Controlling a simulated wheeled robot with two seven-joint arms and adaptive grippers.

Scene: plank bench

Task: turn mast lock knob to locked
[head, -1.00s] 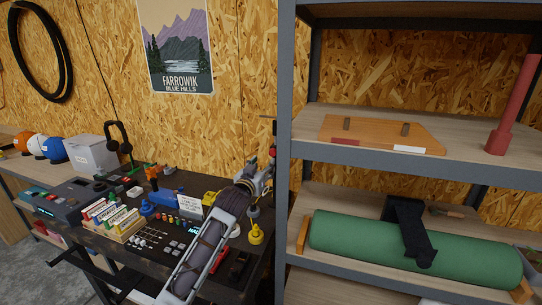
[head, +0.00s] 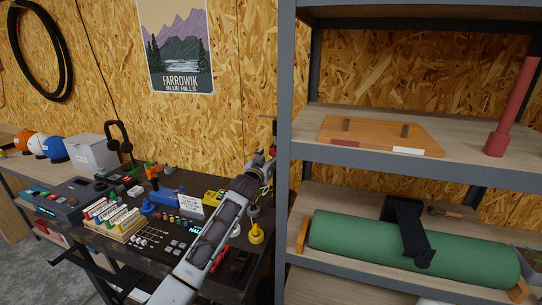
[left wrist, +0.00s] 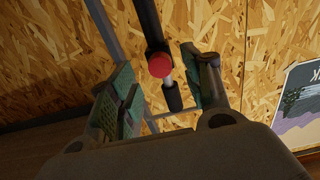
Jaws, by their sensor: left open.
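In the left wrist view, a round red knob (left wrist: 160,65) sits on a dark post (left wrist: 148,20), with a black cylindrical grip (left wrist: 173,98) beside it. I take this red knob to be the mast lock knob, but no lock marking is readable. My left gripper (left wrist: 160,62) is open, its green-padded fingers on either side of the knob. I see no contact; the depth between them is unclear. In the head view my left gripper (head: 266,157) is at the back right of the bench, close to the shelf upright, and it hides the knob. My right gripper is not in view.
The dark bench (head: 110,240) is crowded with a control box (head: 75,196), coloured binders (head: 110,214) and a yellow knob (head: 256,233). A metal shelf upright (head: 284,190) stands just right of my left gripper. A green roll (head: 350,240) lies on the shelf.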

